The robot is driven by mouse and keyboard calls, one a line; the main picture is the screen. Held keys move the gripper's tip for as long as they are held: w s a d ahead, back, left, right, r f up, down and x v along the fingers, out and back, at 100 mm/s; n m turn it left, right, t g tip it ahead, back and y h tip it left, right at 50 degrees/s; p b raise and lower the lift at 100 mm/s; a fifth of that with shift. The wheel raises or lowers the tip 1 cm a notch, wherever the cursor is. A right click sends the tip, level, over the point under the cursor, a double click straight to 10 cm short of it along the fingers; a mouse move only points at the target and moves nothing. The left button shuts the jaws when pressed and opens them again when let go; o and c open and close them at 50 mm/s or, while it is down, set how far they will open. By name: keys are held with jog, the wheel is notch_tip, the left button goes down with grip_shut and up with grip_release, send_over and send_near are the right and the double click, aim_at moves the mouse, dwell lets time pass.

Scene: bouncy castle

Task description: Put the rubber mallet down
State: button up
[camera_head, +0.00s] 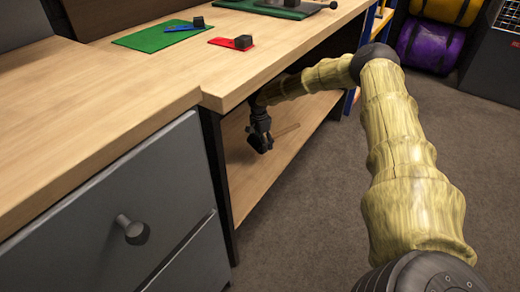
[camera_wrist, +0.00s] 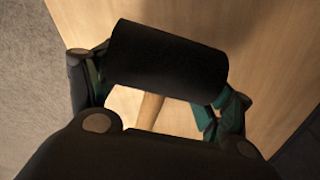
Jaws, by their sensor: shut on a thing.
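My gripper (camera_head: 260,142) is in the space under the worktop, over the lower wooden shelf (camera_head: 262,180). It is shut on the rubber mallet. In the wrist view the mallet's black cylindrical head (camera_wrist: 168,58) lies across the front of my gripper (camera_wrist: 157,95), with a finger on each side. Part of the pale wooden handle (camera_wrist: 150,110) shows below the head. I cannot tell whether the mallet touches the shelf.
The wooden worktop (camera_head: 150,75) overhangs the shelf. On it lie a green mat (camera_head: 150,40) and a red piece (camera_head: 225,42) with a dark block. A grey drawer unit (camera_head: 90,200) stands at left. Bare shelf lies in front of my gripper. Carpet (camera_head: 310,220) is clear at right.

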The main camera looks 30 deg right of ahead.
jog(key=shift+w, duration=0.4)
jog(key=shift+w+d+f+b, duration=0.1)
jog(key=shift+w+f+b, duration=0.05)
jog(key=shift+f+b, duration=0.25)
notch_tip(320, 180, down, 3)
jog(key=shift+r+b, duration=0.1)
jog(key=shift+b, duration=0.65)
jog(key=shift+r, duration=0.1)
jog(key=o, duration=1.5)
jog(key=shift+c, duration=0.2)
